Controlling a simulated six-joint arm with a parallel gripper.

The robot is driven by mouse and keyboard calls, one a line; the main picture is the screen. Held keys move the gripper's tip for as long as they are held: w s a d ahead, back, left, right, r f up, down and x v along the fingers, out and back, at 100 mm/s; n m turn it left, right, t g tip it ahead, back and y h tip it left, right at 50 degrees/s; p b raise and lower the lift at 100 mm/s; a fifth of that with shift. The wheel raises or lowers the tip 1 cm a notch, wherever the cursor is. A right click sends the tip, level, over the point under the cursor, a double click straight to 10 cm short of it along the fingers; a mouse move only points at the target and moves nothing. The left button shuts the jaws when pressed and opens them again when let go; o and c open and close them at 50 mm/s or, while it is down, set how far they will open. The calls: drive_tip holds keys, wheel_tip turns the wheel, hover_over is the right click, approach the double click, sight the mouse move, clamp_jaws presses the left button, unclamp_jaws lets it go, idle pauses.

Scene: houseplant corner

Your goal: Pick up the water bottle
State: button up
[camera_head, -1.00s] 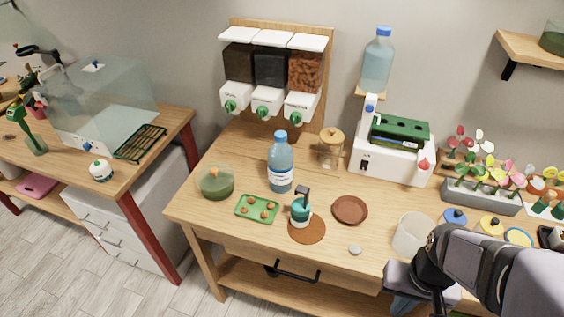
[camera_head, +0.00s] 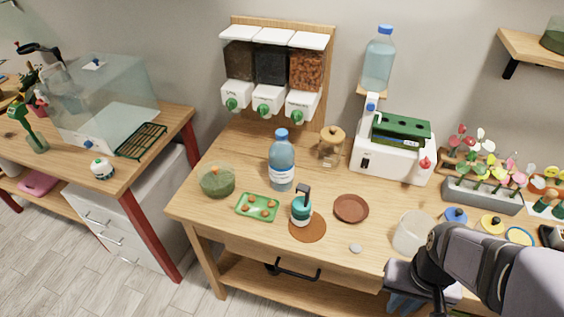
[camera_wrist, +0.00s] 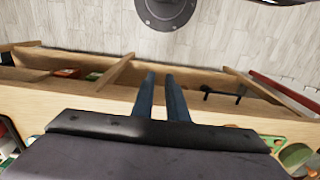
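A clear blue bottle (camera_head: 282,168) with a blue cap and a white label stands upright on the wooden table, left of its middle. A second blue-capped bottle (camera_head: 378,66) stands higher up at the back wall. My gripper (camera_wrist: 160,74) shows two dark blue fingers with a narrow gap between them and nothing held. In the head view it is at the front edge of the table, low on the right, partly hidden by my arm. It is well apart from both bottles. Neither bottle shows in the wrist view.
Around the table bottle are a green bowl (camera_head: 216,181), a green tray (camera_head: 243,213), a teal pump bottle (camera_head: 301,210), a brown saucer (camera_head: 351,208) and a lidded jar (camera_head: 331,150). Dispensers (camera_head: 269,99) stand behind it. A clear beaker (camera_head: 411,232) is near my arm.

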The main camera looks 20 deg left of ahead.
drive_tip(key=o, duration=1.7)
drive_tip(key=shift+w, duration=0.1)
